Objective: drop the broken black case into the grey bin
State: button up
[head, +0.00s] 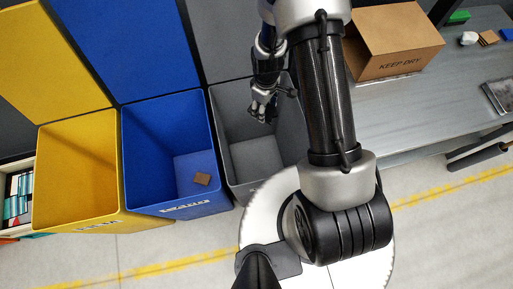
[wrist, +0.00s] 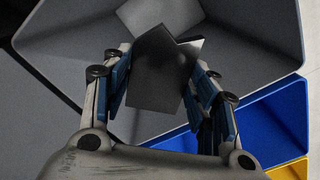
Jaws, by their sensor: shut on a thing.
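The black case (wrist: 158,75) is a dark, flat piece with an angled second part at its upper right. In the wrist view it sits between the two fingers of my gripper (wrist: 160,85), which is shut on it. In the head view my gripper (head: 263,108) points down over the open grey bin (head: 256,160), near its upper middle; I cannot make out the case there. In the wrist view the grey bin (wrist: 250,45) opens beyond the case, with its pale floor partly hidden behind it.
A cardboard box (head: 393,42) rests on a grey table (head: 400,118) to the right. Yellow lines (head: 425,199) mark the floor.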

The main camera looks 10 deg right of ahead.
jog(key=shift+w+a+f+n, duration=0.1)
jog(key=shift+w+f+n, duration=0.35)
jog(key=shift+f+n, duration=0.3)
jog(key=shift+w+d+f+n+b, duration=0.2)
jog(key=shift+w+f+n+b, duration=0.25)
jog(key=shift+n, duration=0.5)
notch_tip(320, 180, down, 6)
jog(key=b, duration=0.3)
jog(key=shift+s+r+b, duration=0.1)
jog(key=shift+b, duration=0.25)
jog(key=o, duration=1)
jog(key=shift+r, duration=0.1)
notch_tip(320, 180, up, 12)
jog(key=shift+f, duration=0.1)
